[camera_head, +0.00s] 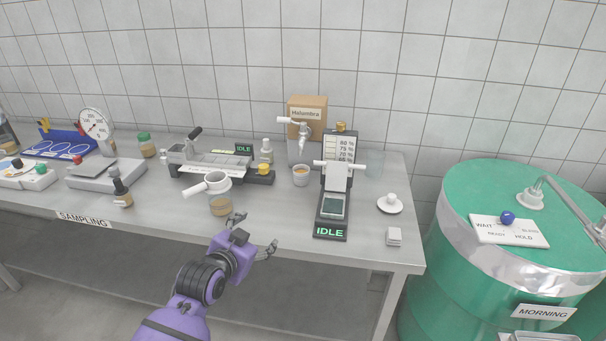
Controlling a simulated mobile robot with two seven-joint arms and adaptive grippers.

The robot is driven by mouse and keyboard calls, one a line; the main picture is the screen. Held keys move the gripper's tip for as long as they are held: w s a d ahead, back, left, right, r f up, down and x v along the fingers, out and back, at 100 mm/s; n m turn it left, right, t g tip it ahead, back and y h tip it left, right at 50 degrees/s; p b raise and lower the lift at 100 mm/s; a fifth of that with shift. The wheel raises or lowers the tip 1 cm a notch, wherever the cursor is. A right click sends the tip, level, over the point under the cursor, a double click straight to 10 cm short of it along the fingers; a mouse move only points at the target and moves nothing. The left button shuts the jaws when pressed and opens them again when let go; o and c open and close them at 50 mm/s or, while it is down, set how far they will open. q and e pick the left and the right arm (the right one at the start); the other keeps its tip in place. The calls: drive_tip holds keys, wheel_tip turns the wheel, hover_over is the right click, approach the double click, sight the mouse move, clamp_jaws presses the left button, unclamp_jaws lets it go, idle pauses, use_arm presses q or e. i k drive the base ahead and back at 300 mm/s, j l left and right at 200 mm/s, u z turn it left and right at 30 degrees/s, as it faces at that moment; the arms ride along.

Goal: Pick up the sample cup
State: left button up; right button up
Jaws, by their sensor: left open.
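I cannot tell for sure which of the two is the sample cup. My left gripper (256,234) is open and empty at the front edge, to the right of and nearer than the tan-filled cup, apart from both cups. My right gripper is not in view.
A device marked IDLE (332,207) stands right of the white cup. A white dish with a knob (390,204) and a small white block (394,237) lie farther right. A green drum (462,255) stands beyond the table (290,222). Bare tabletop lies between the tan-filled cup and the device.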

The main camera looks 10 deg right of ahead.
sight(301, 172)
drive_tip(key=i+l, duration=0.6)
drive_tip(key=i, duration=0.2)
